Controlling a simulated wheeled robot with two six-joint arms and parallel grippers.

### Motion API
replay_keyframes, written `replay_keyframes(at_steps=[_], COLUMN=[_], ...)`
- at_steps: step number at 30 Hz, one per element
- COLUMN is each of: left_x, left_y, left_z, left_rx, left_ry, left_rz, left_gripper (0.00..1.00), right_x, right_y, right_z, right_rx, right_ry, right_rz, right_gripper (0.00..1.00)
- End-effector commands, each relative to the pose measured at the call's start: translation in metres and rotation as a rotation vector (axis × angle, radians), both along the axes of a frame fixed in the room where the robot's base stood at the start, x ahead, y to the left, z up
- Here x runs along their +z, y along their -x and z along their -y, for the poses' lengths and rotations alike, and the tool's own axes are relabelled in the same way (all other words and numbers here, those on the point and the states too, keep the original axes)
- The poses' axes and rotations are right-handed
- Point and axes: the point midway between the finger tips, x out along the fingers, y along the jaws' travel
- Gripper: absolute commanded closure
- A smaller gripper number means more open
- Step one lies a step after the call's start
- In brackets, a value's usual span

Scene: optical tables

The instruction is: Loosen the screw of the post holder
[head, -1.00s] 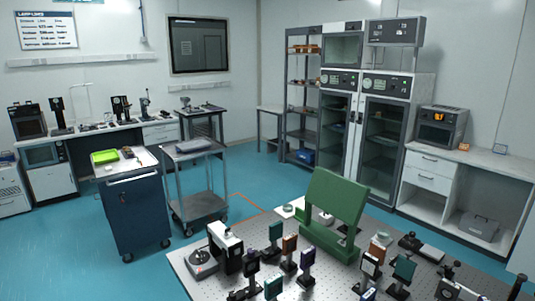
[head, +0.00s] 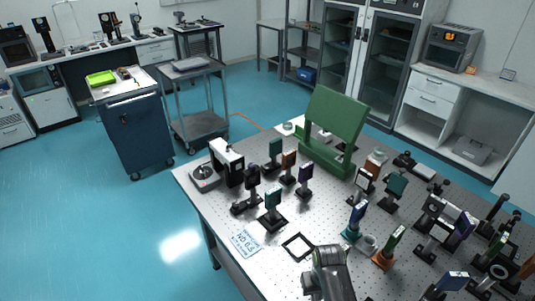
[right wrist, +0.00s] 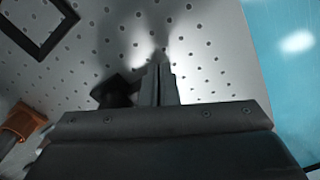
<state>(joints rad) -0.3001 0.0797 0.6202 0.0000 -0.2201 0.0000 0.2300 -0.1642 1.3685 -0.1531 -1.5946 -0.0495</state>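Several optics on posts and post holders stand on the perforated optical table (head: 225,215). I cannot tell which one the task means, and no screw can be made out at this size. Among them are a teal one on a black base (head: 271,205), a blue-white one on a teal base (head: 355,220) and a green one on an orange base (head: 390,245). My right gripper (head: 325,272) is at the table's front part. In the right wrist view its fingers (right wrist: 160,82) are together with nothing visible between them, above the table top. My left gripper is not in view.
A square black frame (head: 298,247) and a printed card (head: 246,241) lie near the right gripper. A large green panel stand (head: 332,125) stands at the back.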

Motion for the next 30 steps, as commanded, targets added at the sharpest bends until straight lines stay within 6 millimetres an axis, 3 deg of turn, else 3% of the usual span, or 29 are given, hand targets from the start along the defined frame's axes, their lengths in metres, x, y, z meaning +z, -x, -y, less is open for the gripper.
replay_keyframes(at_steps=[14,30], left_x=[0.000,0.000], left_y=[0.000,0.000], left_z=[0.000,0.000], left_rx=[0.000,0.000], left_ry=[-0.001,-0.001], left_rz=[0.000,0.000], left_gripper=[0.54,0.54], right_x=[0.004,0.059], right_y=[0.006,0.007], right_z=[-0.002,-0.002], right_rx=[0.000,0.000], right_ry=[-0.002,0.001], right_rz=[0.006,0.003], right_gripper=[1.00,1.00])
